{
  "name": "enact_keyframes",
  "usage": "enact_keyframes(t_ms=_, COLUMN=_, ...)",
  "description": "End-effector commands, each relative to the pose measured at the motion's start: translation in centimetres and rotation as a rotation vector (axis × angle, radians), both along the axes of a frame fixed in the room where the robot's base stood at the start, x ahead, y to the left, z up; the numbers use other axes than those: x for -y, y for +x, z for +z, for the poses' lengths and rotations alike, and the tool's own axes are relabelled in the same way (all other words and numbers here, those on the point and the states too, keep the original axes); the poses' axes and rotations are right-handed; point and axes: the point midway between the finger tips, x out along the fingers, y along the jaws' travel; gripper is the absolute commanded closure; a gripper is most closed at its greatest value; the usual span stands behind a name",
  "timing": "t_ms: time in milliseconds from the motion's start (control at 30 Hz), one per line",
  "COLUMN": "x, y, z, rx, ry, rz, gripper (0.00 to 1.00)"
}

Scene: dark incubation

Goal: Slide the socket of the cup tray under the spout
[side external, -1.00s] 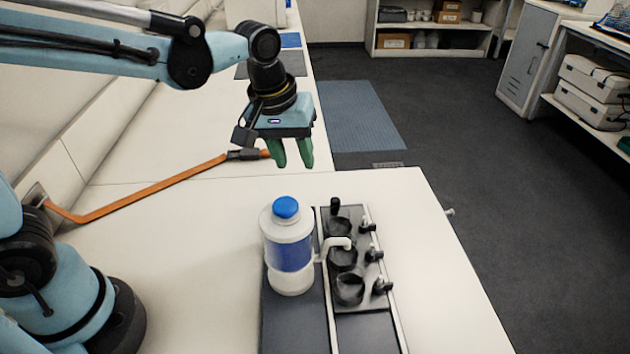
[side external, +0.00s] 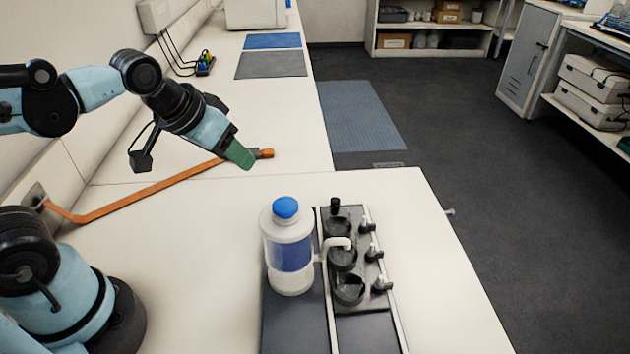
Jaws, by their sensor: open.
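The cup tray (side external: 371,303) is a dark plate with three round black sockets in a row, lying between light rails on the bench. A black upright knob (side external: 335,205) stands at its far end. The white spout (side external: 338,243) comes from the right of a white bottle (side external: 290,258) with a blue cap and blue liquid. Its tip is above the middle socket (side external: 343,259); exact alignment is unclear. My gripper (side external: 241,156), with green fingers, is open and empty above the bench, up and left of the bottle, apart from the tray.
Several small clamp-like knobs (side external: 376,254) line the tray's right side. An orange strap (side external: 150,189) runs from the wall across the bench behind the bottle. The bench's right edge is near the tray.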

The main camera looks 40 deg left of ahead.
Motion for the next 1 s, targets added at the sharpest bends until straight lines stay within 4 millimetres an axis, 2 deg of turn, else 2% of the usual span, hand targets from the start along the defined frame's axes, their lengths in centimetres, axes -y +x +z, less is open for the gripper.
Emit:
enact_keyframes(t_ms=200, x=2.6, y=3.6, z=1.9, rx=-0.147, ry=-0.076, rz=0.091, gripper=0.54)
enact_keyframes(t_ms=400, x=5.3, y=6.9, z=2.4, rx=-0.283, ry=-0.118, rz=0.193, gripper=0.54)
enact_keyframes(t_ms=700, x=10.0, y=11.1, z=1.0, rx=-0.468, ry=-0.126, rz=0.357, gripper=0.54)
enact_keyframes(t_ms=833, x=11.4, y=12.0, z=0.2, rx=-0.519, ry=-0.118, rz=0.412, gripper=0.54)
enact_keyframes(t_ms=1000, x=12.2, y=12.5, z=-0.4, rx=-0.547, ry=-0.111, rz=0.445, gripper=0.54)
